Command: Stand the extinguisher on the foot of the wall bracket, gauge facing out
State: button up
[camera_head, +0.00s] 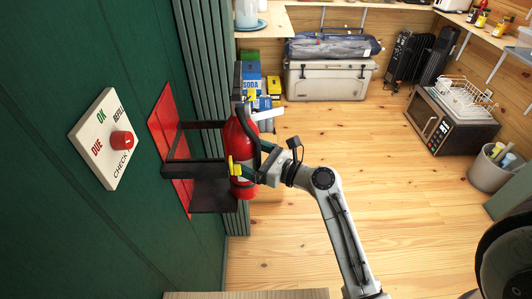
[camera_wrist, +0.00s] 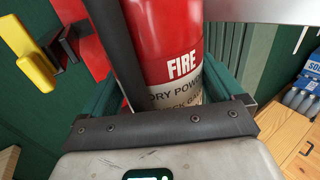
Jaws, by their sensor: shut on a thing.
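The red extinguisher (camera_head: 238,140) is roughly upright beside the black wall bracket (camera_head: 179,168). My gripper (camera_head: 262,165) is shut around its body from the right. In the wrist view, my green fingers flank the extinguisher (camera_wrist: 165,40), whose label reads FIRE, and a black hose runs down its front. The bracket's flat foot (camera_head: 212,196) shows beside the extinguisher's lower end. I cannot tell whether the base rests on it. The gauge cannot be made out. A yellow piece (camera_head: 236,166) shows near the bracket's arm and the extinguisher; it is also in the wrist view (camera_wrist: 25,55).
A red panel (camera_head: 165,110) backs the bracket on the green wall. A sign with a red knob (camera_head: 122,140) is to its left. Yellow and blue boxes (camera_head: 251,78) stand behind the extinguisher. The wooden floor (camera_head: 340,140) to the right is mostly clear; a microwave (camera_head: 447,122) stands farther right.

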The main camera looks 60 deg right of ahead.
jog(key=w+a+p, duration=0.2)
jog(key=w+a, duration=0.3)
jog(key=w, duration=0.3)
jog(key=shift+w+a+r, duration=0.15)
jog(key=shift+r, duration=0.1)
jog(key=shift+f, duration=0.15)
jog(key=o, duration=1.7)
jog(key=shift+f, duration=0.35)
jog(key=shift+r, duration=0.1)
jog(key=s, duration=0.4)
jog(key=s+b, duration=0.1)
jog(key=s, duration=0.3)
jog(key=s+b, duration=0.1)
jog(key=s, duration=0.3)
jog(key=shift+s+d, duration=0.15)
jog(key=shift+d, duration=0.15)
